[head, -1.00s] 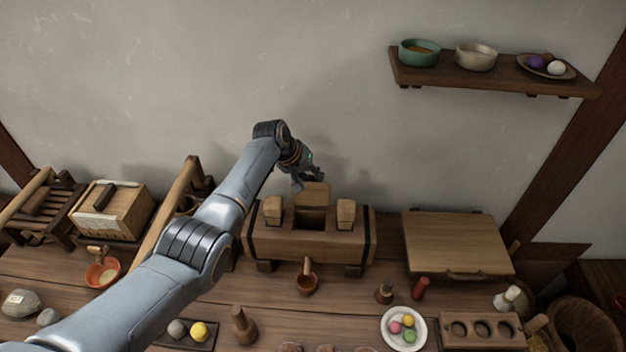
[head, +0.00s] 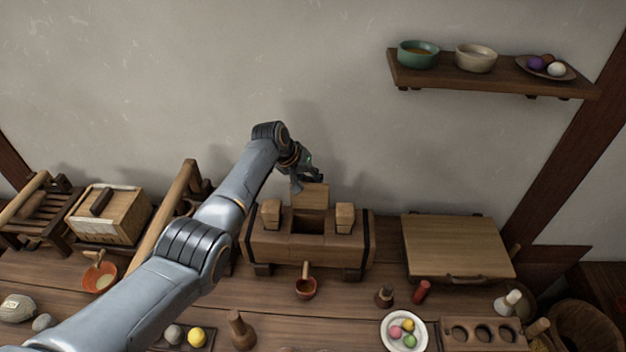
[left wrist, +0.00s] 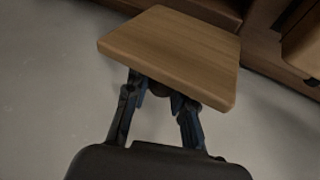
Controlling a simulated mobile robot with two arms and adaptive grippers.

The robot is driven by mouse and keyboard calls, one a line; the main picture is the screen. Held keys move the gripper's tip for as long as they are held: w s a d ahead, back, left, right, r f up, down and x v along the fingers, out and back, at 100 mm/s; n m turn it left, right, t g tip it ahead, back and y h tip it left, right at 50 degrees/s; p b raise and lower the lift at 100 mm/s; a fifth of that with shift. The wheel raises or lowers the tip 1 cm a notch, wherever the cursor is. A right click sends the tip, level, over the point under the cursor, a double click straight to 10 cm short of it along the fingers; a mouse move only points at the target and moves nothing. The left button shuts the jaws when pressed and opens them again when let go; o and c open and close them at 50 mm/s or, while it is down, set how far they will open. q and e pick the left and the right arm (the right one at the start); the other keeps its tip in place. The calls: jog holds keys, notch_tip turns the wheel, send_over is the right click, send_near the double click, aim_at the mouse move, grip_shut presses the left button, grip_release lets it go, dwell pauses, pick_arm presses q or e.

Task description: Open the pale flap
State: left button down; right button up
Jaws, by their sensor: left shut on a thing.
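The pale flap (head: 311,197) stands raised at the back of a dark opening in the top of a wooden chest (head: 270,247). My left gripper (head: 307,178) is at the flap's upper edge, against the wall side. In the left wrist view the flap (left wrist: 175,50) is a pale wooden board, and my left gripper (left wrist: 160,90) is shut on its near edge. The exact fingertip contact is partly hidden by the board. My right gripper is not in view.
Two pale blocks (head: 271,212) (head: 345,215) flank the opening. A small red ladle (head: 306,288) is in front of the chest. A flat wooden lid (head: 457,245) lies to the right, and a shelf (head: 490,82) with bowls hangs above. The wall is close behind the flap.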

pick_arm(q)
jog(key=shift+w+a+r, duration=0.35)
jog(key=shift+w+r, duration=0.05)
jog(key=shift+r, duration=0.05)
jog(key=c, duration=1.4)
grip_release()
jog(key=o, duration=0.3)
jog(key=shift+s+a+f, duration=0.1)
jog(key=shift+a+f, duration=0.1)
jog(key=v, duration=1.2)
jog(key=shift+s, duration=0.2)
jog(key=shift+f, duration=0.1)
